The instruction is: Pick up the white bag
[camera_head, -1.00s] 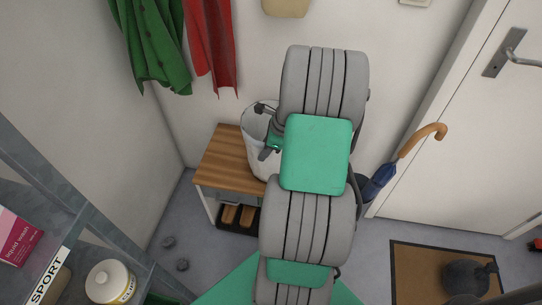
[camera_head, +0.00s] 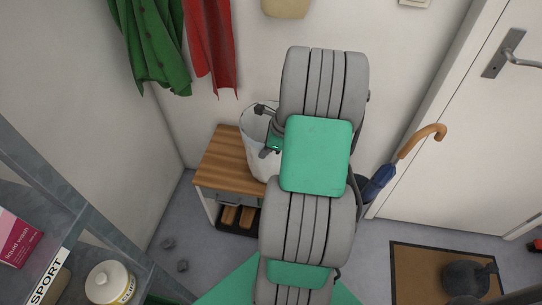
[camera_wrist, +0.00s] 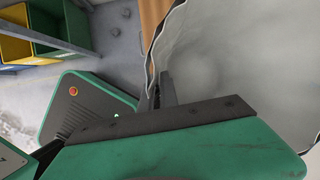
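The white bag (camera_head: 258,163) is an open-topped, pale sack standing upright on the wooden bench top (camera_head: 222,160). My arm hides its right side in the head view. In the wrist view its pale inside (camera_wrist: 235,65) fills the upper right, with a thin dark-edged rim running down to my fingers. My gripper (camera_wrist: 162,92) is at this rim, its two dark fingers close together with the rim's edge between them. In the head view my gripper (camera_head: 268,130) is at the bag's upper right, partly hidden by my arm.
A blue umbrella with a wooden handle (camera_head: 420,140) leans right of my arm, near the white door (camera_head: 455,140). Green (camera_head: 152,45) and red (camera_head: 210,45) cloths hang behind. A metal shelf (camera_head: 110,240) stands at left front. A brown mat (camera_head: 415,275) lies at right.

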